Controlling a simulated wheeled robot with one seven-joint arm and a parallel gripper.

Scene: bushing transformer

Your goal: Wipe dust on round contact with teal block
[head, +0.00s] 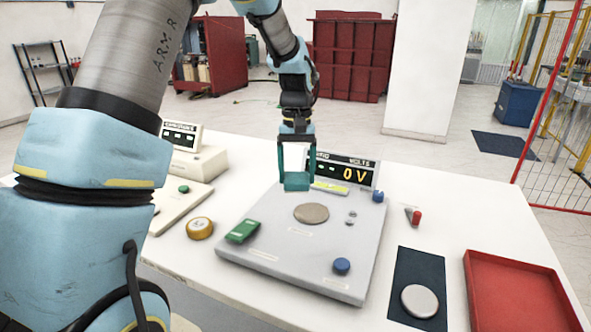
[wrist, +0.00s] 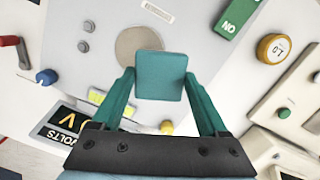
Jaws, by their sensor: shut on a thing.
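My gripper (head: 295,180) has teal fingers and is shut on the teal block (head: 297,185). The block also shows between the fingertips in the wrist view (wrist: 160,76). The round contact (head: 311,213) is a flat brownish-grey disc on the light grey panel (head: 262,262). In the head view the block is held above the panel, behind the contact. In the wrist view the block overlaps part of the contact (wrist: 137,40). I cannot tell whether block and contact touch. Separate dust is too small to tell.
The panel carries a green switch (head: 242,231), blue knobs (head: 341,265) and a display (head: 343,170) reading 0 V. A brass-coloured round weight (head: 200,228) stands left. A grey disc (head: 419,301) lies on a dark mat (head: 407,265); a red tray (head: 515,295) is at right.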

